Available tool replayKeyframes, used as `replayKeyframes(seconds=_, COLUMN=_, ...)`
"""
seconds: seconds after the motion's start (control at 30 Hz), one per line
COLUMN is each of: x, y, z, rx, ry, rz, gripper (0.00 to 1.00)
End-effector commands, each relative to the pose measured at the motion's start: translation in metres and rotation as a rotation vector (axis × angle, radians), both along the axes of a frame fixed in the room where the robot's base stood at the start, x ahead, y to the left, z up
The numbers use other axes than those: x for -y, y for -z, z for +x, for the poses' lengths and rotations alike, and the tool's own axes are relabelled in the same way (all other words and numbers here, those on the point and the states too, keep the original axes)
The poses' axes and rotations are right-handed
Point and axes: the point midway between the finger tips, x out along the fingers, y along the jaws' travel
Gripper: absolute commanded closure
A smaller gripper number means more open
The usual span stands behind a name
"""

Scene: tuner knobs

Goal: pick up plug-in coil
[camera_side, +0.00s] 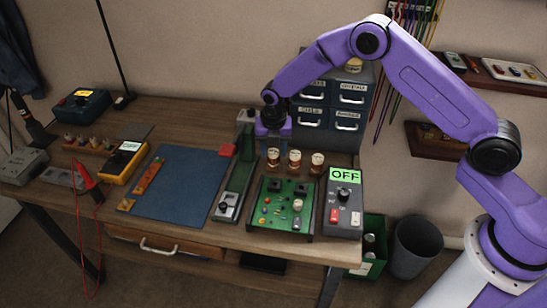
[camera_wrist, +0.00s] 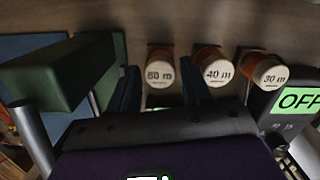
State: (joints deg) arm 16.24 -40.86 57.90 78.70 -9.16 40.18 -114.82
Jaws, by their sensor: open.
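Three plug-in coils with cream tops and brownish-orange bodies stand in a row behind the green circuit board (camera_side: 283,205). In the wrist view their tops read what looks like 80 m on the left coil (camera_wrist: 160,75), 40 m on the middle coil (camera_wrist: 213,68) and 30 m on the right coil (camera_wrist: 270,72). The side view shows the left (camera_side: 273,158), middle (camera_side: 294,159) and right (camera_side: 317,162) coils too. My gripper (camera_wrist: 161,88) is open and empty, with the left coil showing between its dark blue fingers. In the side view my gripper (camera_side: 273,143) is just behind the left coil; contact cannot be told.
A grey box with an OFF display (camera_side: 344,195) is at the right, near the right coil. Drawers (camera_side: 330,118) stand behind.

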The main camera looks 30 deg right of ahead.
Motion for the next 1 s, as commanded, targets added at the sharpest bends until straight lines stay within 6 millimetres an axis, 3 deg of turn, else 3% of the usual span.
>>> replayKeyframes(seconds=0.13, x=0.0013, y=0.0133, z=0.0019, rx=0.001, ry=0.001, rz=0.0, gripper=0.52)
replayKeyframes(seconds=0.4, x=0.0013, y=0.0153, z=0.0021, rx=0.001, ry=0.001, rz=0.0, gripper=0.52)
replayKeyframes(seconds=0.53, x=0.0012, y=0.0152, z=0.002, rx=0.001, ry=0.001, rz=0.0, gripper=0.94)
replayKeyframes(seconds=1.0, x=0.001, y=0.0071, z=0.0024, rx=0.003, ry=0.001, rz=0.001, gripper=0.95)
